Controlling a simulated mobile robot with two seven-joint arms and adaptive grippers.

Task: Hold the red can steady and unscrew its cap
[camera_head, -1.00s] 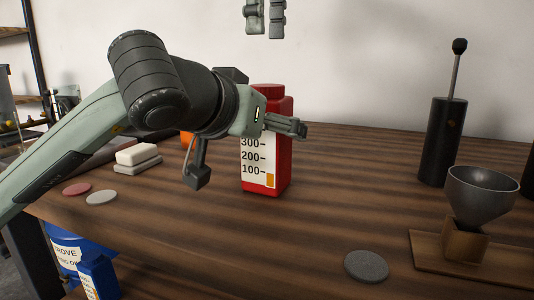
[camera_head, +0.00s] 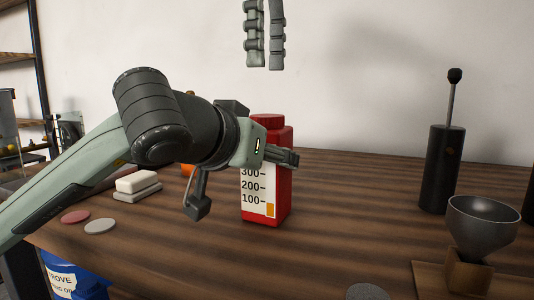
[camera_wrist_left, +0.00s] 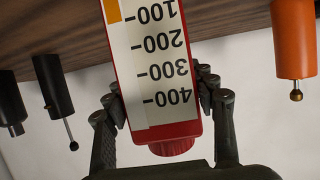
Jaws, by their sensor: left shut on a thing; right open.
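The red can (camera_head: 281,195), with a white scale label, stands upright on the wooden table. Its red cap (camera_head: 268,120) is on top and also shows in the left wrist view (camera_wrist_left: 172,147), where the can appears upside down. My left gripper (camera_head: 285,157) is shut on the can's upper body, below the cap. In the left wrist view its fingers (camera_wrist_left: 160,88) press on both sides of the can (camera_wrist_left: 180,132). My right gripper (camera_head: 264,36) hangs above the can, fingers pointing down, open and empty, well apart from the cap.
A dark funnel (camera_head: 482,222) on a wooden stand and a black cylinder with a rod (camera_head: 439,170) stand at the right. A grey disc (camera_head: 367,291) lies in front. Pale blocks (camera_head: 136,182) and two discs lie at left. Table right of the can is clear.

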